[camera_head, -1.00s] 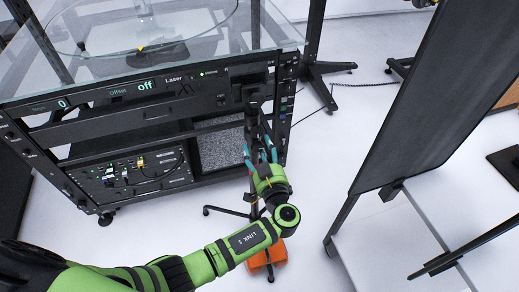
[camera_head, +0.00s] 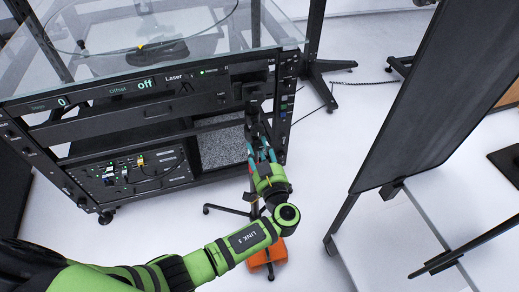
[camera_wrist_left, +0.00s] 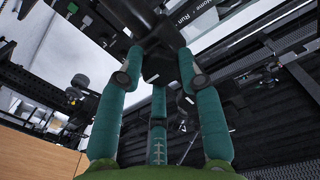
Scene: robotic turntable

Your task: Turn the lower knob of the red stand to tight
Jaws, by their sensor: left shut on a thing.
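The red stand shows in the head view as an orange-red block (camera_head: 276,256) low on dark legs, with its dark upright mostly hidden behind my left arm. My left gripper (camera_head: 261,153) reaches up in front of the rack's right end. Its three teal fingers, also large in the left wrist view (camera_wrist_left: 160,75), are shut around a black knob-like part (camera_wrist_left: 161,66) between their tips. That part is dark against the black post, so its pointer or marking cannot be read. My right gripper is in neither view.
A black equipment rack (camera_head: 140,112) with a glass top (camera_head: 95,68) stands directly behind the gripper. A large dark panel (camera_head: 432,95) stands on the right. White floor (camera_head: 315,180) is open between them.

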